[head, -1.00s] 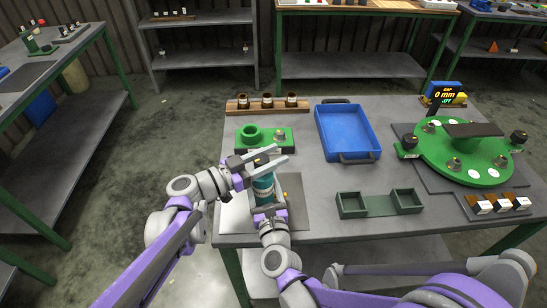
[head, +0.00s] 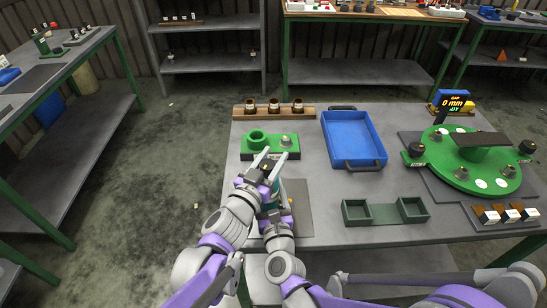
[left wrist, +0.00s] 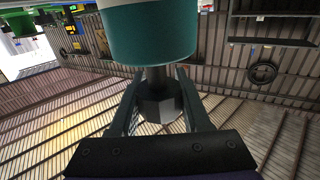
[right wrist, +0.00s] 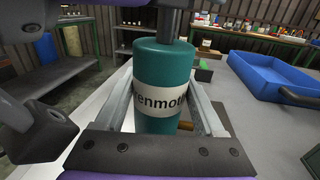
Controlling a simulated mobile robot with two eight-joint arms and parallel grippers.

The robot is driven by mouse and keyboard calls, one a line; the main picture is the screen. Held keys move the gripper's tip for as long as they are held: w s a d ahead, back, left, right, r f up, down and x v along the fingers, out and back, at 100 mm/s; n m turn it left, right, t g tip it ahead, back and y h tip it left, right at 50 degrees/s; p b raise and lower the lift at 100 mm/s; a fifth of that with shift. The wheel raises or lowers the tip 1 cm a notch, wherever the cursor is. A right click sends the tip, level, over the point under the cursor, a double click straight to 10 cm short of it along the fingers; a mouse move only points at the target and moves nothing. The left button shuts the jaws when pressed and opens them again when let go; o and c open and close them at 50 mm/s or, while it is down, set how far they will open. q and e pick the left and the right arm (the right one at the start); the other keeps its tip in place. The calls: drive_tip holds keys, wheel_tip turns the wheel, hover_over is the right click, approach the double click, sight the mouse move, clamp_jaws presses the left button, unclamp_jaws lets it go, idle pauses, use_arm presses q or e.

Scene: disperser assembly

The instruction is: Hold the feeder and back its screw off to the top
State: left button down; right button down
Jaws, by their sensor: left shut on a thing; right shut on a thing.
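The feeder is a teal cylinder with a white lettered band (right wrist: 165,78), upright in the right wrist view. My right gripper (right wrist: 165,118) is shut around its body, one finger on each side. A thin dark stem (right wrist: 168,22) rises from its top. In the left wrist view, the feeder's teal end (left wrist: 150,35) shows with the stem and a dark faceted screw knob (left wrist: 160,103). My left gripper (left wrist: 160,112) is shut on that knob, apart from the teal body. In the head view, my left gripper (head: 272,163) hides most of the feeder.
A green fixture (head: 270,142) and a wooden rack with several brown-capped jars (head: 274,108) stand behind the grippers. A blue tray (head: 352,140), a dark green two-cup holder (head: 385,212) and a round green station (head: 460,160) lie to the right. Bare table separates them.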

use_arm(q)
drive_tip(key=shift+f, duration=0.15)
drive_tip(key=shift+c, duration=1.8)
unclamp_jaws()
drive_tip(key=v, duration=1.2)
drive_tip(key=shift+d, duration=0.1)
